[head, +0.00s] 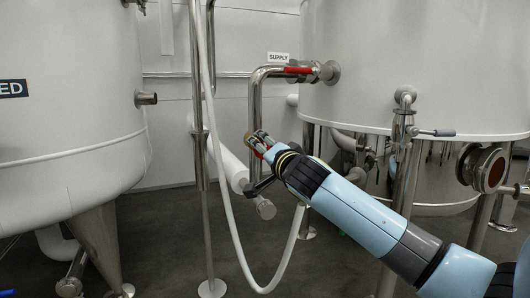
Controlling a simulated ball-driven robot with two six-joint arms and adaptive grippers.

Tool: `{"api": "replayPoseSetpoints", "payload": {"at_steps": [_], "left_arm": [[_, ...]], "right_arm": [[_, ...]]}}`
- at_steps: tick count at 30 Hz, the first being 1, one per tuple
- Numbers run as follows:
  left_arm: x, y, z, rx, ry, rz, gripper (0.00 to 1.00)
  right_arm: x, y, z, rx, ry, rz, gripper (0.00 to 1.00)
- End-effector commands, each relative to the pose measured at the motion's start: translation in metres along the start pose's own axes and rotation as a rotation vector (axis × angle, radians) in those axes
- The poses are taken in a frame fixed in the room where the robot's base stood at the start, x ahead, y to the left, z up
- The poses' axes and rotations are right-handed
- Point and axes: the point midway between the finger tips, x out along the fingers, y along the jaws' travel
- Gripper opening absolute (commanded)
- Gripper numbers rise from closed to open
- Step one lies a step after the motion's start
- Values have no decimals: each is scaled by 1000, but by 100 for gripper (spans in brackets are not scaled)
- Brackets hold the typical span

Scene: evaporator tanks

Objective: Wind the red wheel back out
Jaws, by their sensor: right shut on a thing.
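My right gripper (257,142) reaches in from the lower right on its light blue arm, to the middle of the head view. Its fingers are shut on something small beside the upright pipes. A small patch of red (259,154) shows at the fingers and looks like part of the red wheel. The gripper hides most of it, so I cannot tell the wheel's outline or how far it is turned. My left gripper is not in view.
A white hose (231,225) hangs in a loop left of my right gripper, near an upright steel post (198,100). Large tanks stand left (65,80) and right (420,60). A red-handled valve (298,70) sits under the SUPPLY sign (278,57). A pipe with a lever (437,133) stands right.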

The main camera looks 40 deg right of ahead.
Motion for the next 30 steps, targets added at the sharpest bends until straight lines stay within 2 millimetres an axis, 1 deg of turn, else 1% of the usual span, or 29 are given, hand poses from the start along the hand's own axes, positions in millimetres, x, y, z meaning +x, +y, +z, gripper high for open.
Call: {"api": "replayPoseSetpoints", "payload": {"at_steps": [1,6,13,21,30], "left_arm": [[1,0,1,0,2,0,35],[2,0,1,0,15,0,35],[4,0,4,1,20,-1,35],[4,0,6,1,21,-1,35],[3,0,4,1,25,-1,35]], "right_arm": [[-1,4,2,42,-3,7,27],[-1,2,2,172,-3,7,27],[-1,2,2,296,-3,7,27],[-1,1,2,361,-2,7,27],[-1,1,2,370,-3,7,27]]}}
